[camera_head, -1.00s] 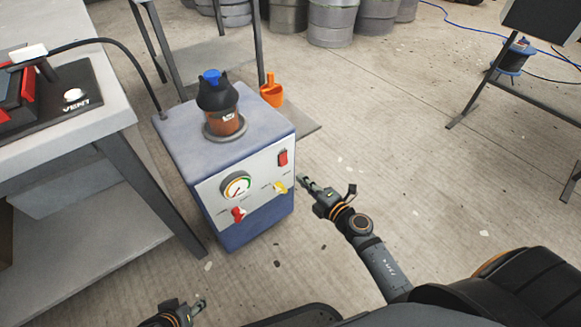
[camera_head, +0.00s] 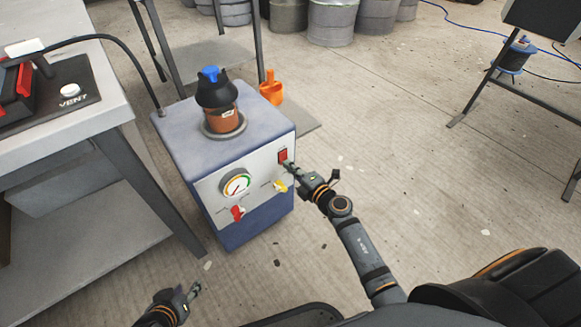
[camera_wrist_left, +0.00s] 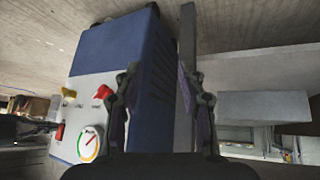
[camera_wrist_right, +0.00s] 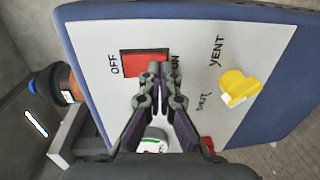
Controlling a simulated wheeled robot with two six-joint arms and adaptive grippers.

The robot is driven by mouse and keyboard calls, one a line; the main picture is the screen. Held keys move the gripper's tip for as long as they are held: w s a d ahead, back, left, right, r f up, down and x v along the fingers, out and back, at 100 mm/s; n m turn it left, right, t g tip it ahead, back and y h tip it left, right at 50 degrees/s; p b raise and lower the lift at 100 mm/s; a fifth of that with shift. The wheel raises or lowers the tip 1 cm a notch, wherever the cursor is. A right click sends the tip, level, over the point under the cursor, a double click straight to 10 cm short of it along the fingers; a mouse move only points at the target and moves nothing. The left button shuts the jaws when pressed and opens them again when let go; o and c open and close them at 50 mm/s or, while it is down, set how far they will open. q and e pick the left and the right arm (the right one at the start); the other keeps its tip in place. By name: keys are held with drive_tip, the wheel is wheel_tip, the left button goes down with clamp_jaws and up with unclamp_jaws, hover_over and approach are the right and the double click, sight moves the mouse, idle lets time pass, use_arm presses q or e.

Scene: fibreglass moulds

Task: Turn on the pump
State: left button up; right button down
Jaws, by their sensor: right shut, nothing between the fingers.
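The pump is a blue box (camera_head: 190,140) with a pale front panel, standing on the floor. A red rocker switch (camera_head: 283,155) sits at the panel's upper right. A yellow knob (camera_wrist_right: 238,88), a red knob (camera_head: 237,213) and a round gauge (camera_head: 236,186) are also on the panel. My left gripper (camera_head: 195,290) is open and empty, low in front of the pump.
A workbench (camera_head: 105,120) with a VENT button stands left of the pump. A jar with a dark cap (camera_head: 215,95) stands on the pump, and a black hose runs to the bench.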

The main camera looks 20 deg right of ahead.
use_arm(q)
drive_tip(key=w+r+t+b, duration=0.1)
drive_tip(key=w+r+t, duration=0.3)
drive_tip(key=r, duration=0.5)
drive_tip(key=w+a+r+t+b, duration=0.1)
drive_tip(key=w+r+t, duration=0.4)
drive_tip(key=w+r, duration=0.3)
drive_tip(key=shift+w+r+t, duration=0.3)
drive_tip(key=shift+r, duration=0.05)
use_arm(e)
drive_tip(key=shift+w+a+f+t, duration=0.1)
drive_tip(key=shift+w+t, duration=0.15)
drive_tip(key=shift+t, duration=0.05)
use_arm(q)
drive_tip(key=shift+a+r, duration=0.1)
